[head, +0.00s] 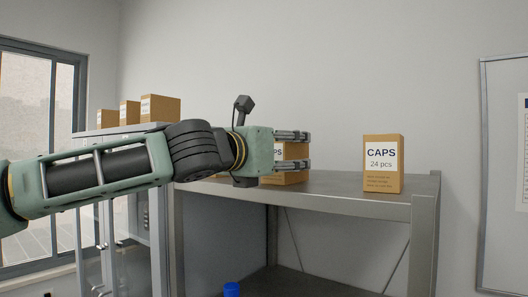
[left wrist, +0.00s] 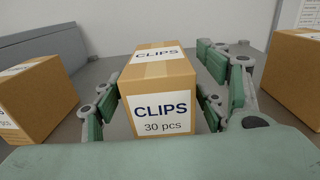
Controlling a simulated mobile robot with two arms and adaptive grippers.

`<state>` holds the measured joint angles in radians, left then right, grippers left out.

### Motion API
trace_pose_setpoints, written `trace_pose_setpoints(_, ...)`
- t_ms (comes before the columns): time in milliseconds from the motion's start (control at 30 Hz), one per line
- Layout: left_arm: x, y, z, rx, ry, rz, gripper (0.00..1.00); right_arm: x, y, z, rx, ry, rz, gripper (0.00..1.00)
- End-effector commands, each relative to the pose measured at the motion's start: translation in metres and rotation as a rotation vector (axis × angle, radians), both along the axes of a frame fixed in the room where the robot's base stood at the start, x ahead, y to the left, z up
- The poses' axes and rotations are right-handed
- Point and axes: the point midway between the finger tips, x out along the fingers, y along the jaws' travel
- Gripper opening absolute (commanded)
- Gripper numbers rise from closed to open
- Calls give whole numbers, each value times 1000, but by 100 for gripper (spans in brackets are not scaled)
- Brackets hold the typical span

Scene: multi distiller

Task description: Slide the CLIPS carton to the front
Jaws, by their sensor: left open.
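The CLIPS carton (left wrist: 158,90) is a brown box with a white label reading "CLIPS 30 pcs". In the left wrist view it stands upright between the fingers of my left gripper. In the head view the carton (head: 288,179) stands on the grey shelf top, partly hidden by my left gripper (head: 306,150). My left gripper is open, with its fingers reaching along both sides of the carton. I cannot tell whether the fingers touch it. My right gripper is not in view.
A CAPS carton (head: 383,164) stands to the right on the shelf top (head: 335,190), with bare surface between. In the left wrist view, another carton (left wrist: 38,98) stands left and one (left wrist: 294,78) right. Several cartons (head: 160,108) sit on a cabinet at the left.

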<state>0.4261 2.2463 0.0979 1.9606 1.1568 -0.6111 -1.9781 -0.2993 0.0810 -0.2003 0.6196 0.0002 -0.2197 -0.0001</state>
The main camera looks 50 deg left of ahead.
Motion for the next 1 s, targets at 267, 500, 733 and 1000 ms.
trace_pose_setpoints(267,-49,-10,1,2,-4,0,67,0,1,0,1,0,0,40)
trace_pose_setpoints(500,-75,-15,1,3,-3,0,67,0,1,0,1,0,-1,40)
trace_pose_setpoints(733,-80,-16,0,1,0,1,67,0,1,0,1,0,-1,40)
trace_pose_setpoints(1000,-80,-16,0,1,0,1,67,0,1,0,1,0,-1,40)
